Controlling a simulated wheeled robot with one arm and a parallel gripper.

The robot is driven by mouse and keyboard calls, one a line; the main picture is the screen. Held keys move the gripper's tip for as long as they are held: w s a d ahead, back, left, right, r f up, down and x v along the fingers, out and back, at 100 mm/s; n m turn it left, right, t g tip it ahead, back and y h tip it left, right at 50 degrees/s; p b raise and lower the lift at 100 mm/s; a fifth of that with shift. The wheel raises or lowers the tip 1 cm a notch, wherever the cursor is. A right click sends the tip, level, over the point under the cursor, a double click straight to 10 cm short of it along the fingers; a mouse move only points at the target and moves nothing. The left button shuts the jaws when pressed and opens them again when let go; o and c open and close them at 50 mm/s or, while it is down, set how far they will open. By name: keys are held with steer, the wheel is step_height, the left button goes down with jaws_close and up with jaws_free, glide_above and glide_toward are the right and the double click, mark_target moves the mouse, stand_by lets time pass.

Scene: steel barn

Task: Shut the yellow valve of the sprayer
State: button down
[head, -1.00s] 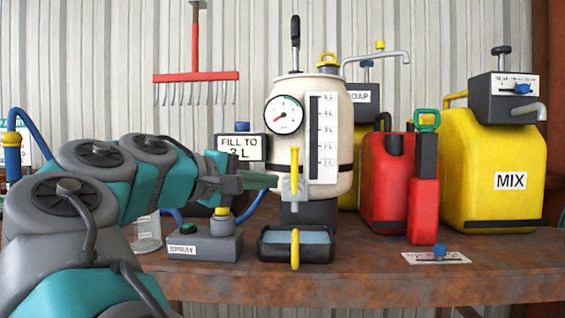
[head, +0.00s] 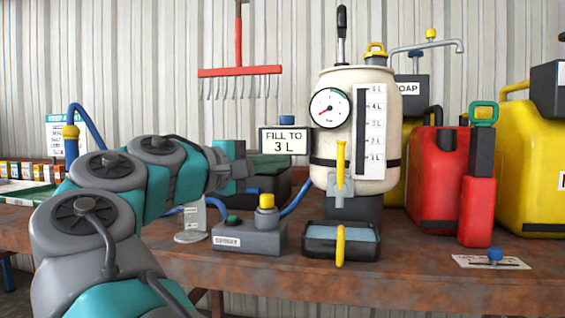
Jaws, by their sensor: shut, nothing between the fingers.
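The sprayer is a cream tank (head: 335,95) with a round gauge (head: 329,107) and a level scale on its front. Its yellow valve lever (head: 341,160) stands upright on a grey valve body (head: 341,190) low on the tank's front. My gripper (head: 240,165) is to the left of the tank, shut and empty, apart from the lever. Its fingertips are small and partly hard to make out against the dark box behind them.
A sign (head: 285,141) reads "FILL TO 3 L". Red (head: 435,180) and yellow (head: 530,165) cans stand at right.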

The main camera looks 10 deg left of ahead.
mark_target(341, 167)
steer(key=w+d, duration=0.6)
steer(key=d, duration=0.2)
steer(key=shift+w+d, duration=0.15)
steer(key=shift+w, duration=0.2)
steer(key=shift+d+r+m, duration=0.1)
steer(key=shift+d+m, duration=0.05)
steer(key=shift+m, duration=0.15)
